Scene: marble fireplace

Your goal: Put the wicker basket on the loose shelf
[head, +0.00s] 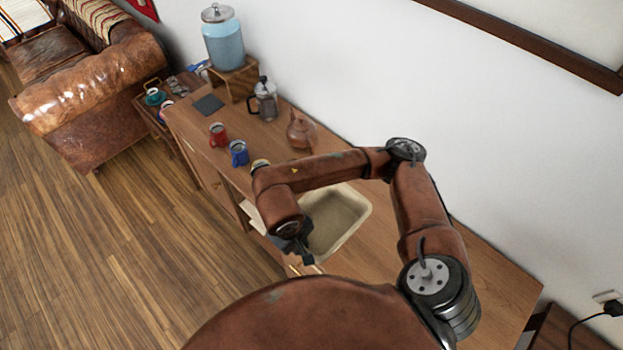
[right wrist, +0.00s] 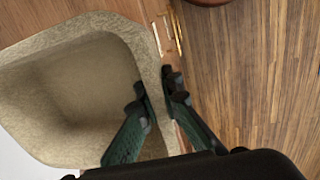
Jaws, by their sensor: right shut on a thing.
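The beige wicker basket (head: 336,218) is at the middle of the long wooden cabinet top in the head view, partly hidden by my right arm. Its rounded rim and hollow inside fill the left of the right wrist view (right wrist: 75,85). My right gripper (head: 306,250) is at the basket's near-left side. In the right wrist view its two dark fingers (right wrist: 155,86) are on either side of the basket's wall, shut on the rim. The inside looks empty. I cannot tell which surface is the loose shelf. My left gripper is not in view.
A red mug (head: 218,135), a blue mug (head: 238,153), a copper kettle (head: 301,131) and a french press (head: 264,99) stand farther along the cabinet top (head: 185,122). A blue dispenser (head: 223,42) stands on a wooden riser. The wooden floor (head: 120,250) at left is clear.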

